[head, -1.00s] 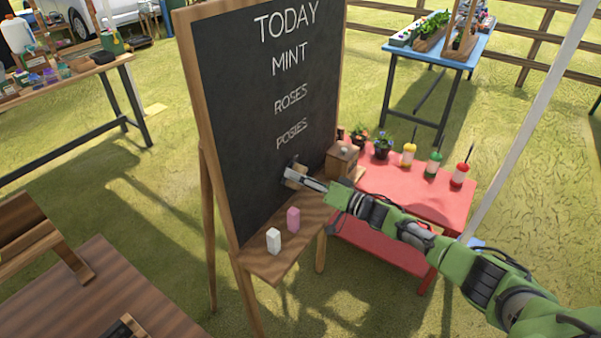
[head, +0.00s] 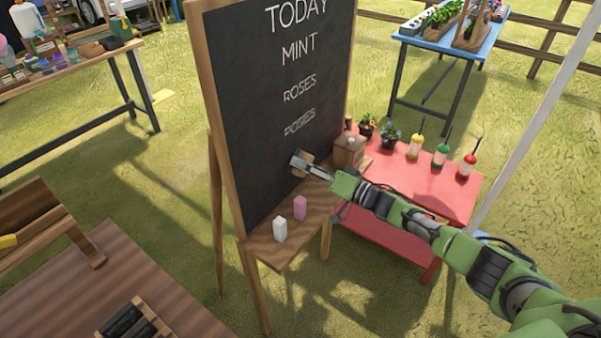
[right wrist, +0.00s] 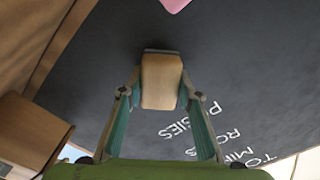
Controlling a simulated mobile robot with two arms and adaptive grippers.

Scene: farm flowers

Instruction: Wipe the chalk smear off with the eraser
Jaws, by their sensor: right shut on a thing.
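The blackboard (head: 270,75) stands on a wooden easel with white lettering on it. My right gripper (head: 304,164) is shut on the eraser (right wrist: 160,82), a pale wooden block with a dark strip on its board side. The eraser is at the lower right part of the board, below the lettering. I cannot tell whether it touches the board. No chalk smear can be made out; the gripper and eraser hide part of the surface. The right gripper (right wrist: 158,92) also shows in the right wrist view. My left gripper is not in view.
The easel ledge (head: 288,252) holds a white block (head: 280,230) and a pink block (head: 300,207). A brown table (head: 70,285) is at the lower left.

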